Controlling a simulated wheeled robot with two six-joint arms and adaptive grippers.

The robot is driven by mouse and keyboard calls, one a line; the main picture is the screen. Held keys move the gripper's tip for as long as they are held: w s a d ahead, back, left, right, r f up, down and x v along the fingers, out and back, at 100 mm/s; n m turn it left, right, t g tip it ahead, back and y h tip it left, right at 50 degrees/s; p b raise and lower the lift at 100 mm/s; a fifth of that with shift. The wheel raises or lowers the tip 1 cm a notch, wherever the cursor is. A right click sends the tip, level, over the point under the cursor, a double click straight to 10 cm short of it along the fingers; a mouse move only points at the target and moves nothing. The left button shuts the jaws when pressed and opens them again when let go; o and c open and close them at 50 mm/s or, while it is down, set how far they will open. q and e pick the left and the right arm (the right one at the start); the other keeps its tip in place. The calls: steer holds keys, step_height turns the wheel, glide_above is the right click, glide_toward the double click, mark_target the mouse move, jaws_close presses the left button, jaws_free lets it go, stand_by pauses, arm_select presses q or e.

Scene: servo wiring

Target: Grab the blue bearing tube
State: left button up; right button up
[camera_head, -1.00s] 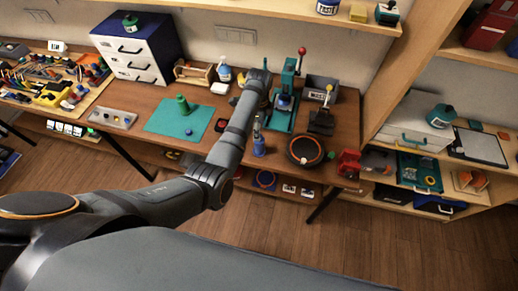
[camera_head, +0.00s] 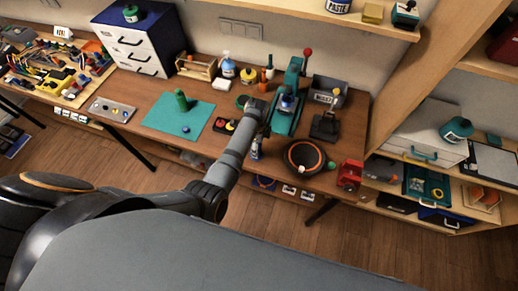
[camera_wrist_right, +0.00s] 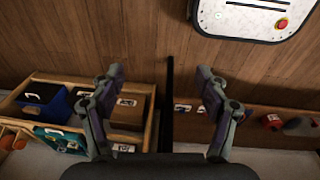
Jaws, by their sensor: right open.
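A blue upright tube-like item (camera_head: 256,149), which may be the bearing tube, stands near the workbench's front edge, partly hidden by my left arm. Another blue part (camera_head: 287,104) sits on the green press. I cannot tell for sure which is the bearing tube. My left gripper (camera_head: 254,107) is above the bench, left of the press; its fingers are too small and hidden to read. My right gripper (camera_wrist_right: 160,80) shows in the right wrist view with its fingers wide apart and nothing between them, above the floor.
The green press (camera_head: 283,122) stands right of my left gripper. A round black dish with an orange rim (camera_head: 304,156) and a red item (camera_head: 349,174) lie to the right. A teal mat (camera_head: 171,124) lies left. A white panel with a red button (camera_wrist_right: 262,14) shows in the wrist view.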

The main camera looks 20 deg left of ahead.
arm_select(q)
steer(key=shift+s+a+r, duration=0.15)
steer(key=shift+s, duration=0.15)
steer(key=shift+c, duration=0.8)
steer(key=shift+s+a+r, duration=0.1)
steer(key=shift+s+r, duration=0.05)
steer(key=shift+s, duration=0.2)
steer(key=c, duration=0.7)
steer(key=shift+w, duration=0.1)
steer(key=shift+c, duration=2.6)
jaws_close()
arm_select(e)
steer(key=shift+s+a, duration=0.35)
steer(key=shift+s, duration=0.4)
